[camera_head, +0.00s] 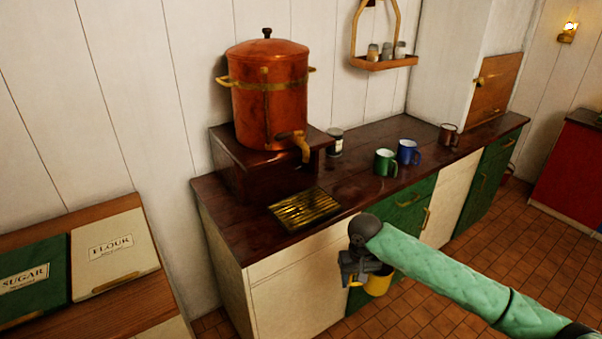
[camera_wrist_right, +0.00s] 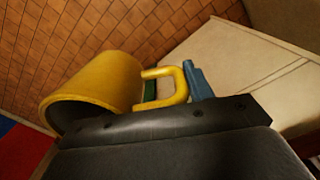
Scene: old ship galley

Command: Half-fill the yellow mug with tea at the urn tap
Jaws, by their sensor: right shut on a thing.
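The yellow mug (camera_head: 378,283) hangs in my right gripper (camera_head: 360,272), in front of the counter and below its top. In the right wrist view the mug (camera_wrist_right: 98,88) shows large, with its handle (camera_wrist_right: 172,84) at the gripper (camera_wrist_right: 196,88). The copper urn (camera_head: 268,95) stands on a dark wooden box (camera_head: 262,175) on the counter. Its brass tap (camera_head: 302,148) points out over the counter, above the slatted brass drip tray (camera_head: 303,208). My left gripper is not in view.
A green mug (camera_head: 385,162), a blue mug (camera_head: 408,152) and a brown mug (camera_head: 448,135) stand on the counter (camera_head: 350,195) to the right. A small jar (camera_head: 335,142) stands beside the urn's box. Flour (camera_head: 112,250) and sugar (camera_head: 28,282) bins are at lower left.

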